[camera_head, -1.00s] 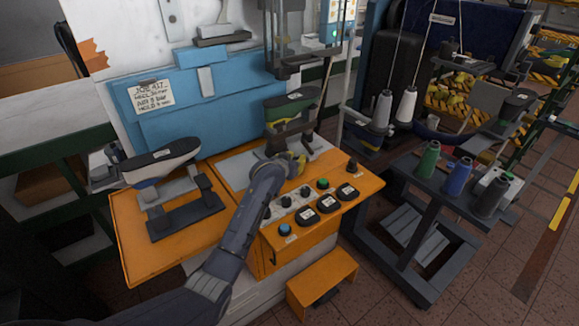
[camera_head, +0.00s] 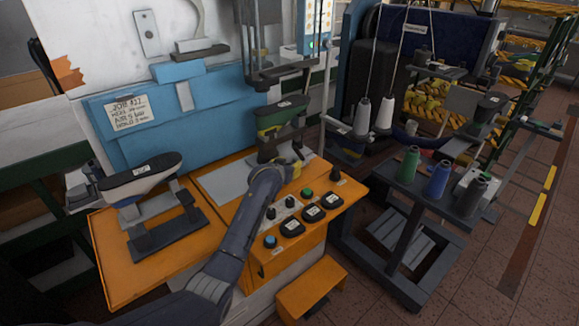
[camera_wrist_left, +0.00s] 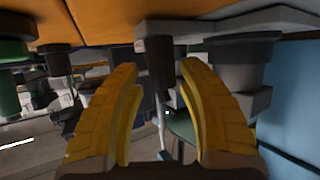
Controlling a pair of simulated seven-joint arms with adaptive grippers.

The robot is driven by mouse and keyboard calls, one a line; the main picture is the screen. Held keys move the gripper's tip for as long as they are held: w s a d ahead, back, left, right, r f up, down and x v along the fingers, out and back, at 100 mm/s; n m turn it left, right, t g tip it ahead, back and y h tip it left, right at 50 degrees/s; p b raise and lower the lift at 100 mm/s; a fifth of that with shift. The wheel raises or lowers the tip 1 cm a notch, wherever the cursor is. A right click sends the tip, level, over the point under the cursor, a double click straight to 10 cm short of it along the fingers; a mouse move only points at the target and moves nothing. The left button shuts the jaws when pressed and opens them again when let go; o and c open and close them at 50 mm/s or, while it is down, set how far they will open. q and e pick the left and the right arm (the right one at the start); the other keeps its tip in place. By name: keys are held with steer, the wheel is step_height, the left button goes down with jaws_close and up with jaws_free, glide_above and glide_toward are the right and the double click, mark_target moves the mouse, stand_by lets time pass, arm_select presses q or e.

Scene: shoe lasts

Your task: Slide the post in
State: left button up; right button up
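A short dark post (camera_head: 335,175) stands upright at the right corner of the orange machine table. It also shows in the left wrist view (camera_wrist_left: 156,62), where the picture is upside down. My left gripper (camera_head: 298,168) has yellow fingers and is just left of the post, low over the table and below the green shoe last (camera_head: 282,117). In the left wrist view the gripper (camera_wrist_left: 158,72) is open, and the post appears in the gap between its fingertips. I cannot tell whether it is between them or beyond. My right gripper is out of view.
Beside the fingers are a green button (camera_head: 307,191), black knobs and labelled black buttons (camera_head: 313,213). The last's dark stand (camera_head: 283,145) is close behind. A black-topped last (camera_head: 140,177) sits at left. A cart (camera_head: 420,195) with thread spools stands at right.

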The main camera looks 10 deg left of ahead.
arm_select(q)
steer(key=shift+o, duration=0.6)
step_height(320, 180, up, 10)
stand_by(0.5)
